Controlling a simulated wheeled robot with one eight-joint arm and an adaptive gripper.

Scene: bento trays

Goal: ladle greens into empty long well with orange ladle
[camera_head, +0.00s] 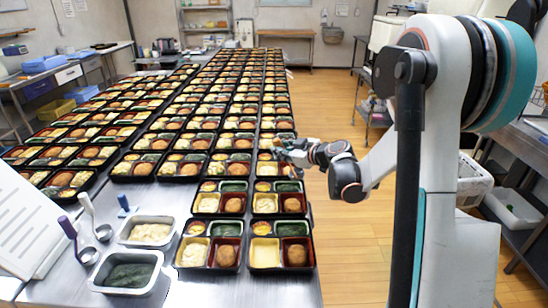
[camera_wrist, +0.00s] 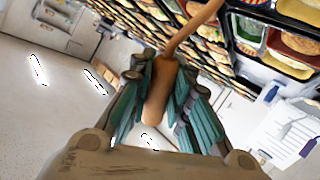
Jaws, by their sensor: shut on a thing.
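My gripper (camera_head: 290,152) is above the right column of bento trays, beyond the nearest ones. In the wrist view my gripper (camera_wrist: 160,100) is shut on the orange ladle's handle (camera_wrist: 159,90). The ladle's shaft runs up out of that view toward the trays, and its bowl cannot be made out, nor whether it holds greens. The greens lie dark in a metal pan (camera_head: 160,256) at the front left. The nearest right tray (camera_head: 312,266) has a long green well at its upper right. A green well (camera_wrist: 248,27) in the wrist view looks bare, though I cannot be sure.
A second metal pan (camera_head: 122,234) holds a pale food. Many filled trays cover the table in rows. Open wooden floor (camera_head: 345,250) lies right of the table.

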